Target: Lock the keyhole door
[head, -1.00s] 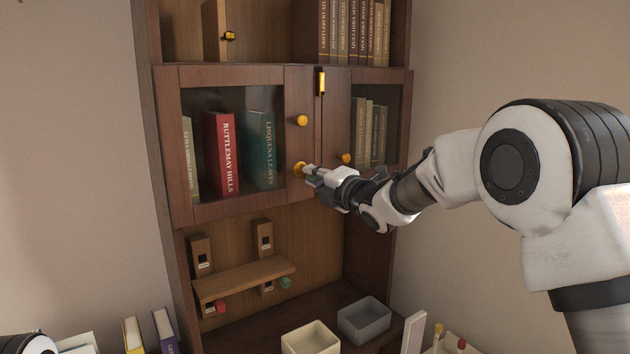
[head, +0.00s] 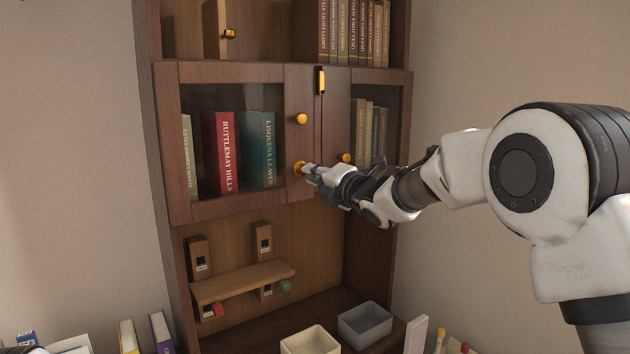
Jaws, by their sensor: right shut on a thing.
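The keyhole door is the left glass door (head: 190,142) of the dark wooden cabinet; it looks closed. It has a round brass knob (head: 302,119) and, lower down, a round brass keyhole plate (head: 298,168). My right gripper (head: 309,173) is at the keyhole plate, shut on a small greenish thing, likely the key, mostly hidden between the fingers. I cannot tell how far it sits in the keyhole.
The right glass door (head: 392,125) has its own knob (head: 346,158), close to my right wrist. A brass latch (head: 321,81) sits at the top between the doors. Below are a small key shelf (head: 243,284) with red and green-headed items, a cream bin (head: 311,341) and a grey bin (head: 365,324).

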